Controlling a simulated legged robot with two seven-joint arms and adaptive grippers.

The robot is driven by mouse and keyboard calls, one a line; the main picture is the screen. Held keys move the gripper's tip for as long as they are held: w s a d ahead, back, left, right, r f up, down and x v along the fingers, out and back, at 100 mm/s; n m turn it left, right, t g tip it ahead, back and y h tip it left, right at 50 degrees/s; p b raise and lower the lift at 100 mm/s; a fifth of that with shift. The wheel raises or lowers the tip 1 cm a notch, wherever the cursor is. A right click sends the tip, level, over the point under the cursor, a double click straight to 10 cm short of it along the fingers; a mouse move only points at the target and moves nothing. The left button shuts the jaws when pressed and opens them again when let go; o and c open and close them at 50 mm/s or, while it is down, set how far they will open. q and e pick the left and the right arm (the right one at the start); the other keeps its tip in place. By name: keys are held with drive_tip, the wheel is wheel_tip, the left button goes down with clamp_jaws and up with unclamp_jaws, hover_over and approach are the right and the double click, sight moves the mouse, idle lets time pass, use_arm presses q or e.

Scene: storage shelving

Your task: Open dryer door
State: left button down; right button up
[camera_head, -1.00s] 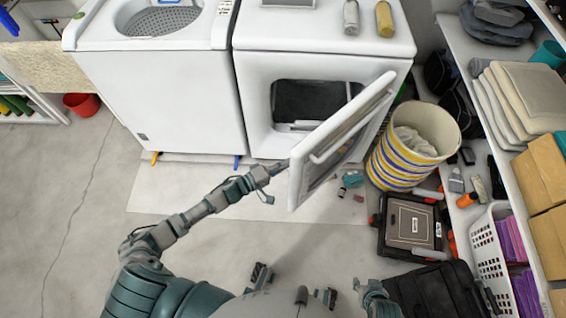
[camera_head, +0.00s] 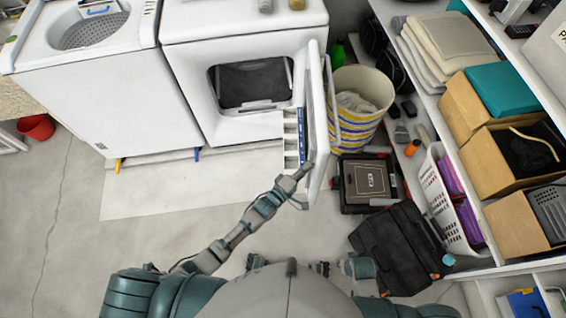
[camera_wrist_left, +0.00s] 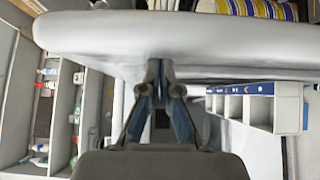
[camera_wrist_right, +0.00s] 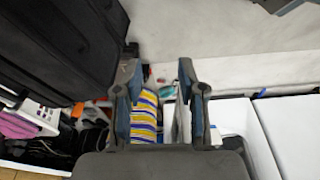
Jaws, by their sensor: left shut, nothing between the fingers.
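The white dryer (camera_head: 185,85) stands at the back with its dark drum opening (camera_head: 252,84) uncovered. Its door (camera_head: 317,110) stands out from the front, hinged on the right and seen nearly edge-on. My left gripper (camera_head: 304,171) is shut and empty at the inner side of the door's near free end. In the left wrist view the fingertips (camera_wrist_left: 160,66) meet or nearly meet the pale door (camera_wrist_left: 190,35); contact is unclear. My right gripper's fingers (camera_wrist_right: 160,70) are apart and empty in the right wrist view, away from the door.
A striped basket (camera_head: 352,112) stands close behind the door on the right. A toolbox (camera_head: 367,183) and a black case (camera_head: 405,245) lie on the floor to the right, beside loaded shelving (camera_head: 485,180). A washer (camera_head: 95,95) stands left. Floor before the dryer is clear.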

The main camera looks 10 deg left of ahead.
sight(324, 171)
use_arm(q)
drive_tip(key=d, duration=0.4)
drive_tip(key=shift+w+d+f+b, duration=0.1)
drive_tip(key=shift+w+d+b, duration=0.1)
drive_tip(key=shift+w+b, duration=0.15)
drive_tip(key=shift+w+d, duration=0.1)
drive_tip(key=shift+d, duration=1.4)
drive_tip(key=shift+a, duration=0.1)
use_arm(e)
wheel_tip(324, 171, up, 3)
drive_tip(key=shift+r, duration=0.1)
